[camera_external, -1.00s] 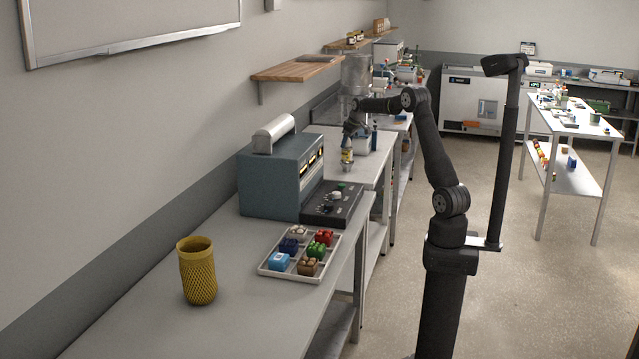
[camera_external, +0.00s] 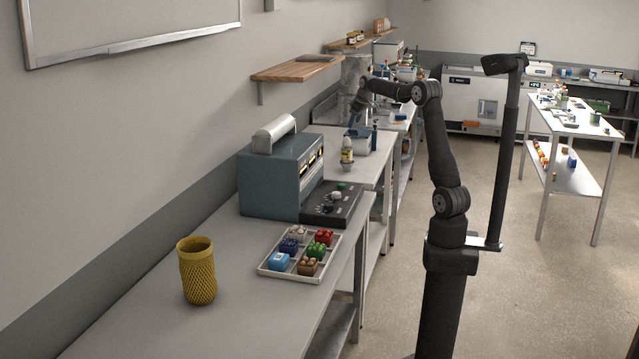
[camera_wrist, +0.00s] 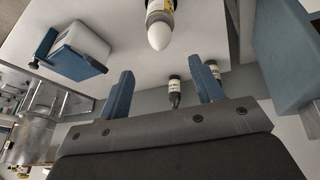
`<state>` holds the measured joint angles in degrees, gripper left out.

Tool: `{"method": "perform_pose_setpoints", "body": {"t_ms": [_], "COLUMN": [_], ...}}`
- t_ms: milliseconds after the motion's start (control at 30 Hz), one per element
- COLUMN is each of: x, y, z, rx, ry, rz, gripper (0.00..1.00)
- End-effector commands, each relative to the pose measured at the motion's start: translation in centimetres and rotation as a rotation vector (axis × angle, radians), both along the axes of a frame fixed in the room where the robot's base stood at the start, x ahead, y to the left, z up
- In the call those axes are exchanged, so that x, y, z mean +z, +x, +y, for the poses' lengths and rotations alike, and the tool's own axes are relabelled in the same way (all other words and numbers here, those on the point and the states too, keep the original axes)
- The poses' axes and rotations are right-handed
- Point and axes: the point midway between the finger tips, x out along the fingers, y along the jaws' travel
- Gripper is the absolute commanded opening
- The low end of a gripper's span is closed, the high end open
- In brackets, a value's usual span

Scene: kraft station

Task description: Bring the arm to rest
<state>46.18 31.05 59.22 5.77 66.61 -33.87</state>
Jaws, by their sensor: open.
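My arm stands at the centre right in the external view, with its forearm reaching left over the far bench. My gripper (camera_external: 354,119) hangs beyond the small bottle there. In the wrist view its two blue fingers (camera_wrist: 163,94) are wide apart with nothing held between them. A white-tipped bottle with a yellow label (camera_external: 347,152) stands upright on the bench, apart from the gripper. It also shows at the top of the wrist view (camera_wrist: 159,32).
A blue-grey machine (camera_external: 268,176) stands on the bench, with a tray (camera_external: 263,268) of coloured blocks and a yellow mesh cup (camera_external: 197,272) nearer. A white and blue box (camera_wrist: 72,50) lies close to the gripper. A metal cylinder (camera_external: 352,72) stands behind. The aisle floor is clear.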

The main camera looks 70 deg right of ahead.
Motion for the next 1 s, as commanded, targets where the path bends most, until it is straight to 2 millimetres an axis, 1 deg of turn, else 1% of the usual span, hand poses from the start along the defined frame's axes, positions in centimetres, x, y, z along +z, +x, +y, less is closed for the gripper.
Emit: {"method": "perform_pose_setpoints", "body": {"t_ms": [333, 467, 567, 667, 1000], "x": [0.2, -0.3, -1.3, -2.9, -9.2], "y": [-0.1, 0.1, 0.5, 1.0, 3.3], "z": [0.0, -0.1, -0.3, -0.7, -2.2], "rx": [0.000, 0.000, 0.000, 0.000, 0.001], "ry": [0.000, 0.001, 0.003, 0.003, 0.004], "rz": [0.001, 0.001, 0.002, 0.002, 0.003], "gripper": [0.60, 0.60, 0.60, 0.60, 0.60]}}
